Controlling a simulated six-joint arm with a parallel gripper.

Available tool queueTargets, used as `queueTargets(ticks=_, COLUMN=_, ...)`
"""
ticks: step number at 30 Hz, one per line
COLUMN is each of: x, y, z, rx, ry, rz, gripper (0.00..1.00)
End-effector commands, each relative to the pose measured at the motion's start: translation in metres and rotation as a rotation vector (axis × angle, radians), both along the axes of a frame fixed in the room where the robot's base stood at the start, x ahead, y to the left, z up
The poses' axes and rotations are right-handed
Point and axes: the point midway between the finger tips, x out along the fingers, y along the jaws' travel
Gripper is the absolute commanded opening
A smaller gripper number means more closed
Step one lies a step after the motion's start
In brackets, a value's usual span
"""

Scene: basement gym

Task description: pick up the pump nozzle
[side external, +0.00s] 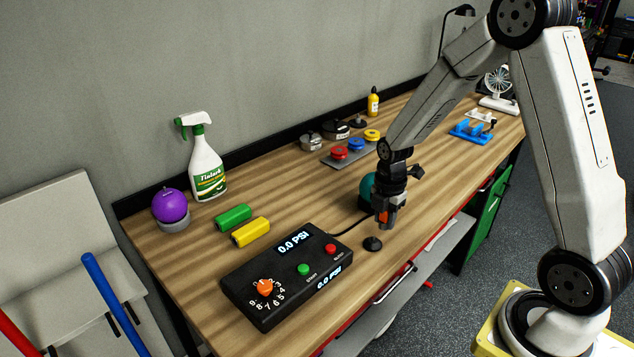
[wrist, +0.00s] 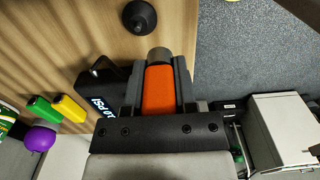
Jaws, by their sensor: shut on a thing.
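The pump nozzle (wrist: 158,92) is orange with a grey end and sits between the two dark fingers of my gripper (wrist: 159,75) in the wrist view. The fingers are shut on its sides. In the side view my gripper (side external: 384,218) points down over the front part of the bench, and only a little of the orange nozzle (side external: 384,215) shows. It appears to be held above the wood, near a small round black stand (side external: 373,244), which also shows in the wrist view (wrist: 140,17).
A black pump box (side external: 287,277) with a pressure display stands left of my gripper, its cable running toward it. A teal ball (side external: 367,188) is partly hidden behind the gripper. Green (side external: 234,216) and yellow (side external: 250,232) grips, a purple ball (side external: 170,205) and a spray bottle (side external: 206,160) stand further left.

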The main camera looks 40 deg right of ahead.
Motion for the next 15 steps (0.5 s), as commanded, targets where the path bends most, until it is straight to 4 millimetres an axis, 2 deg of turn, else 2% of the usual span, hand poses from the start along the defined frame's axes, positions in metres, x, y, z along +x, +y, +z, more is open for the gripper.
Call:
queueTargets(ticks=6, x=-0.021, y=0.005, z=0.027, rx=-0.001, ry=-0.004, rz=0.000, gripper=0.00)
queueTargets(ticks=15, x=-0.065, y=0.015, z=0.047, rx=-0.001, ry=-0.002, rz=-0.001, gripper=0.00)
